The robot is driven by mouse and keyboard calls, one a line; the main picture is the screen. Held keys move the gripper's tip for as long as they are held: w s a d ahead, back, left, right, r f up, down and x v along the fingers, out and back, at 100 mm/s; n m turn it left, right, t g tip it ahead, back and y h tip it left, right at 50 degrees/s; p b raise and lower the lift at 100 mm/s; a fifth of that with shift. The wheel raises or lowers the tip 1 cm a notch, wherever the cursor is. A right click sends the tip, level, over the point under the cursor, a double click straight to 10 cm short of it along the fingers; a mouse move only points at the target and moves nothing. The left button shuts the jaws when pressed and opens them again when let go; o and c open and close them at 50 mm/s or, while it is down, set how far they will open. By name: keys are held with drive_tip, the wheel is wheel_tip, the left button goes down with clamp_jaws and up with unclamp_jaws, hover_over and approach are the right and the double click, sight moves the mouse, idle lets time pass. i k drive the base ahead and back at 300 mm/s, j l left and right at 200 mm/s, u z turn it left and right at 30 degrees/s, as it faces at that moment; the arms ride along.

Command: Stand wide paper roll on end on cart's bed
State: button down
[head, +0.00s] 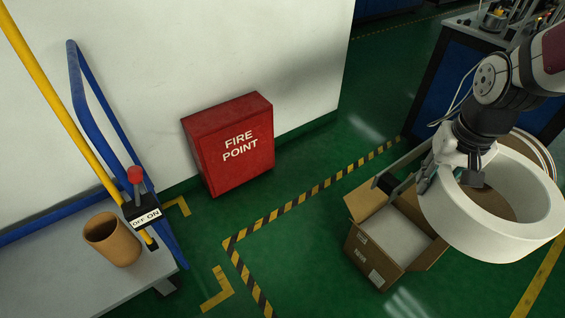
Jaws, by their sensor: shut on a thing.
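The wide paper roll (465,237) is a large white ring at the right of the head view. My gripper (447,178) is shut on its near-left wall, with a finger visible inside the hole. The roll hangs in the air with its hole facing mostly up, partly in front of an open cardboard box. The cart's bed (70,292) is a grey platform at the lower left, well apart from the roll. A brown cardboard tube (122,247) stands on end on the bed near its right end.
The cart has a blue handle (80,105). A yellow pole (55,90) and an OFF/ON switch box with a red knob (135,175) are beside the tube. A red fire point box (235,145) is against the wall. The open cardboard box (375,253) stands on the green floor.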

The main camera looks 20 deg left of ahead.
sight(52, 287)
drive_tip(key=l+u, duration=0.1)
drive_tip(key=u, duration=0.35)
drive_tip(key=i+l+u, duration=0.1)
drive_tip(key=u, duration=0.4)
drive_tip(key=l+u, duration=0.15)
drive_tip(key=u, duration=0.3)
drive_tip(key=l+u, duration=0.15)
drive_tip(key=u, duration=0.3)
drive_tip(key=l+u, duration=0.1)
drive_tip(key=u, duration=0.4)
drive_tip(key=i+l+u, duration=0.15)
drive_tip(key=i+u, duration=0.25)
drive_tip(key=i+l+u, duration=0.2)
drive_tip(key=u, duration=0.2)
drive_tip(key=i+l+u, duration=0.2)
drive_tip(key=l+u, duration=0.2)
drive_tip(key=i+l+u, duration=0.2)
drive_tip(key=l+u, duration=0.2)
drive_tip(key=j, duration=0.1)
